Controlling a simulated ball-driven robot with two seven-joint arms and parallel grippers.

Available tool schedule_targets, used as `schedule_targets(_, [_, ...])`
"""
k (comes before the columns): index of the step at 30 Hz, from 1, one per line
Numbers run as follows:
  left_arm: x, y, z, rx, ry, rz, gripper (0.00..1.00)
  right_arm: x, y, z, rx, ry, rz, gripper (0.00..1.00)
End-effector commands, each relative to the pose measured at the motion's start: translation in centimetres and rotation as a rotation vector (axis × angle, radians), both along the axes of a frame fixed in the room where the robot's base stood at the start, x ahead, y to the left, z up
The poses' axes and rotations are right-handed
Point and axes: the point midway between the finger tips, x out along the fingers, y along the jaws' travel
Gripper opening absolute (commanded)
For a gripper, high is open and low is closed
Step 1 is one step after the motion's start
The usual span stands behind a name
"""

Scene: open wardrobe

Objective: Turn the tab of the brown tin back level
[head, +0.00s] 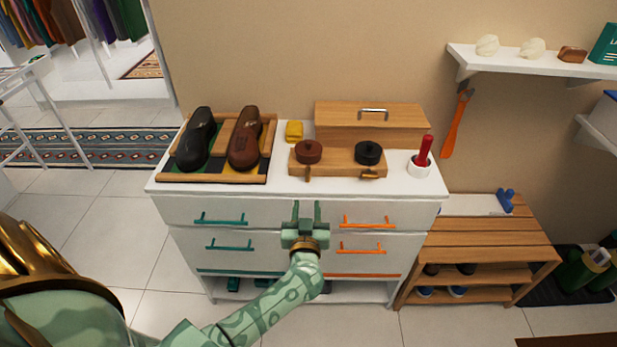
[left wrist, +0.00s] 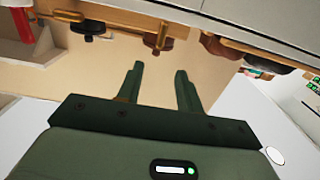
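The brown tin (head: 308,151) sits on the left of a wooden stand (head: 338,160) on the white dresser. Its small brass tab (head: 308,173) points down at the stand's front, not level. In the left wrist view, which looks upside down, the brown tin (left wrist: 157,43) and its upright tab (left wrist: 162,33) show beyond the fingers. My left gripper (head: 307,212) is open and empty, in front of the dresser's upper drawers and below the tab; it also shows in the left wrist view (left wrist: 159,72). My right gripper is not in view.
A black tin (head: 369,152) with a level tab (head: 370,175) stands to the right. A white cup with a red handle (head: 424,150) is farther right. A shoe tray (head: 267,160) and a yellow cloth (head: 294,130) lie left. Orange (head: 366,222) and teal (head: 222,219) drawer handles project nearby.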

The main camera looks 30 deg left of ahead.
Motion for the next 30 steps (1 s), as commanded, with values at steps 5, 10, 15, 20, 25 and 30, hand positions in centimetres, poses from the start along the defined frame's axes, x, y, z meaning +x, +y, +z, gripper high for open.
schedule_targets(5, [4.1, 2.5, -0.4, 0.004, 0.0, 0.0, 0.36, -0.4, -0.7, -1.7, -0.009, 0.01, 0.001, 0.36])
schedule_targets(10, [7.6, 4.6, -0.5, 0.003, 0.001, -0.001, 0.36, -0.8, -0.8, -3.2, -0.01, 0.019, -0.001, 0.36])
schedule_targets(15, [9.9, 6.0, -0.4, 0.002, 0.001, -0.002, 0.36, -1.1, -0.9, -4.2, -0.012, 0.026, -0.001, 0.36])
schedule_targets(20, [10.8, 6.6, -0.2, 0.0, 0.001, -0.002, 0.36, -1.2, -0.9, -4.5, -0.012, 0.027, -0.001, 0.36])
schedule_targets(25, [11.0, 6.7, 0.0, 0.0, 0.0, -0.002, 0.36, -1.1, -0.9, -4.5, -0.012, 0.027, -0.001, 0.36])
schedule_targets(30, [11.0, 6.7, 0.0, 0.0, 0.0, -0.002, 0.2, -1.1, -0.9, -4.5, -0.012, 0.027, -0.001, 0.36])
